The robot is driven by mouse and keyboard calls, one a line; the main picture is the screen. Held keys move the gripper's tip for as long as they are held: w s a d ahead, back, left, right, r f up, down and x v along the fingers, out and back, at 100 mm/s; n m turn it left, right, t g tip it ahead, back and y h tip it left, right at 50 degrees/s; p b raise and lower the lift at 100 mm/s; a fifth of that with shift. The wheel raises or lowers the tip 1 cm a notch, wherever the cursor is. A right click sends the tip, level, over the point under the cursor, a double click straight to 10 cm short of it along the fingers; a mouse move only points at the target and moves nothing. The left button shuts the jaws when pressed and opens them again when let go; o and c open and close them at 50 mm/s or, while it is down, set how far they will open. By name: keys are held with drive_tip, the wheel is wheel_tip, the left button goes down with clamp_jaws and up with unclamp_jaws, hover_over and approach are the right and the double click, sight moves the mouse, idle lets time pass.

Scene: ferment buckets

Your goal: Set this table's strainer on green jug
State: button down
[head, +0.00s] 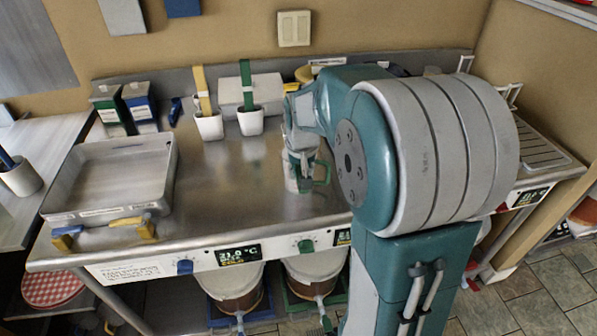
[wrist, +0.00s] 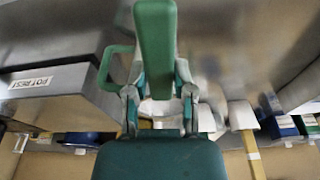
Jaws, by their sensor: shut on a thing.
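My gripper (head: 298,145) points down over the green-handled jug (head: 303,183) near the middle of the steel table. In the wrist view my gripper (wrist: 160,98) is shut on a green handle (wrist: 155,45), which appears to be the strainer's. The strainer's bowl is hidden by my fingers, so I cannot tell whether it touches the jug. The jug's green handle (wrist: 115,65) shows left of the fingers in the wrist view, and on the jug's right in the head view. The jug stands upright.
A shallow steel tray (head: 72,195) sits at the table's left. White cups with a yellow strip (head: 208,127) and a green strip (head: 250,122) stand at the back. A raised block marked POT REST (wrist: 55,92) is beside the jug. The table's middle is clear.

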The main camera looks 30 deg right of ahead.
drive_tip(key=shift+d, duration=0.3)
drive_tip(key=shift+f, duration=0.2)
idle(0.4)
drive_tip(key=shift+c, duration=1.9)
unclamp_jaws()
drive_tip(key=o, duration=0.4)
drive_tip(key=shift+r, duration=0.1)
drive_tip(key=shift+r, duration=3.4)
